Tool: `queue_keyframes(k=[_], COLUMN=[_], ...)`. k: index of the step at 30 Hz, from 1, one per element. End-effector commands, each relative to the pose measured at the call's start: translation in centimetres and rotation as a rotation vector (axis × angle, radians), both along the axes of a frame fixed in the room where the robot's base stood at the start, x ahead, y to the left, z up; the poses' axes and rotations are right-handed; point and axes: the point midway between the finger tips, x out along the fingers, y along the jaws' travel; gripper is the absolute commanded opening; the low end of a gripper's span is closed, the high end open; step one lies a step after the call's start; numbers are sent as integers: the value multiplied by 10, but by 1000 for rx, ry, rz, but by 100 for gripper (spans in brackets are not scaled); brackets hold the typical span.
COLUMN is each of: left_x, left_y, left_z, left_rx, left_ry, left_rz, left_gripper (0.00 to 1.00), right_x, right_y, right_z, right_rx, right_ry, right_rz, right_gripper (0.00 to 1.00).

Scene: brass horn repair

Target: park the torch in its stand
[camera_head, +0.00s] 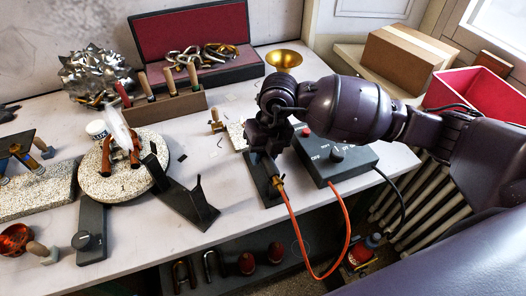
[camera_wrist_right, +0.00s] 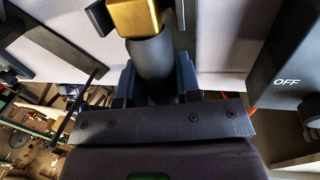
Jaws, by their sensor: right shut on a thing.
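My right gripper (camera_head: 262,140) is shut on the torch, just left of the control box. In the right wrist view, the torch (camera_wrist_right: 152,65) shows as a dark grey cylinder with a brass block above it, held between the fingers. An orange hose (camera_head: 290,215) runs from a brass fitting near a dark flat piece (camera_head: 262,172) below the gripper. A black stand with forked uprights (camera_head: 190,203) sits near the table's front edge, to the left of and apart from the gripper. The gripper hides most of the torch in the head view. My left gripper is not in view.
The control box (camera_head: 345,165) marked OFF stands close right of the gripper. A speckled round turntable (camera_head: 95,185) is left of the stand. A wooden tool rack (camera_head: 165,108) and an open red-lined case (camera_head: 215,75) stand behind. White tabletop is clear between stand and gripper.

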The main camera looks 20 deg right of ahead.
Motion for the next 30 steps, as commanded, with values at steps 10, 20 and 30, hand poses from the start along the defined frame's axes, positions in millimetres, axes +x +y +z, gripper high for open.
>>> queue_keyframes(k=[10,20,30], left_x=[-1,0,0], left_y=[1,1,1], left_z=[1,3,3], left_rx=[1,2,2], left_ry=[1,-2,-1], left_rz=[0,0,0], left_gripper=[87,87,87], right_x=[0,0,0], right_y=[0,0,0], right_z=[0,-1,-1], right_rx=[0,1,1], right_ry=[-1,-1,0], right_rz=[0,1,0], right_gripper=[8,8,61])
